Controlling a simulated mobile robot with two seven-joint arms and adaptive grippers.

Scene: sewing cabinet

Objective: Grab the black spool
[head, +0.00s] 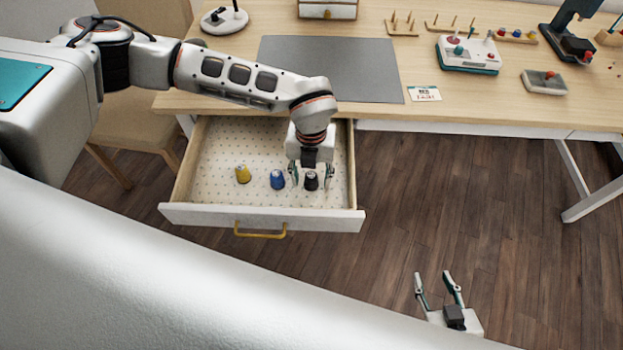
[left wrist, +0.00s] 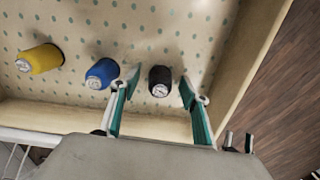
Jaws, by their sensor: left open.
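The black spool (head: 311,181) stands in the open drawer (head: 262,218), near its right side. In the left wrist view the black spool (left wrist: 160,80) shows between the two fingertips, apart from both. My left gripper (head: 311,176) reaches down into the drawer, open, with a finger on either side of the black spool. It also shows in the left wrist view (left wrist: 158,88). My right gripper (head: 440,283) is open and empty, low over the floor at the lower right.
A blue spool (head: 277,179) stands close to the left of my left gripper, with a yellow spool (head: 243,174) further left. The drawer's right wall is near the right finger. The desk (head: 480,105) above holds a grey mat (head: 335,65) and several sewing items.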

